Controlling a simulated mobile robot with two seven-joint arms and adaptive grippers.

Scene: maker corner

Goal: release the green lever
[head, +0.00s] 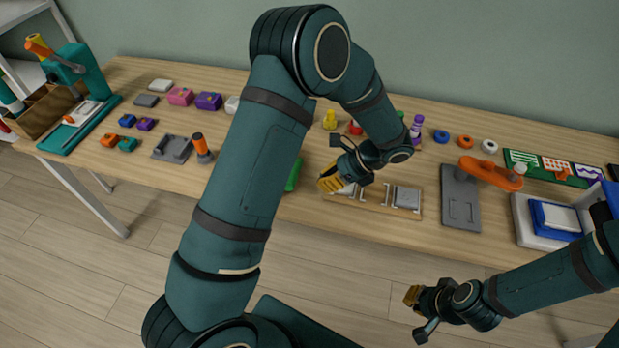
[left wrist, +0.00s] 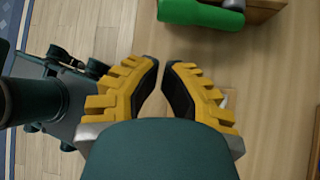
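The green lever (head: 293,175) shows only as a green piece near the table's front edge, mostly hidden behind my left arm. In the left wrist view a rounded green bar (left wrist: 200,12) with a grey part beside it, likely the same lever, lies at the top edge, cut off by the frame. My left gripper (head: 324,182) is just right of the lever in the head view; its fingers (left wrist: 161,64) are a narrow gap apart, empty, and not touching the bar. My right gripper (head: 411,297) is low, in front of the table; its finger gap is not clear.
A wooden board with metal latches (head: 407,198) lies beside my left gripper. Further right are a grey plate (head: 460,205) and an orange handle (head: 492,173). Small coloured blocks and a teal press (head: 85,75) stand to the left. The floor in front is clear.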

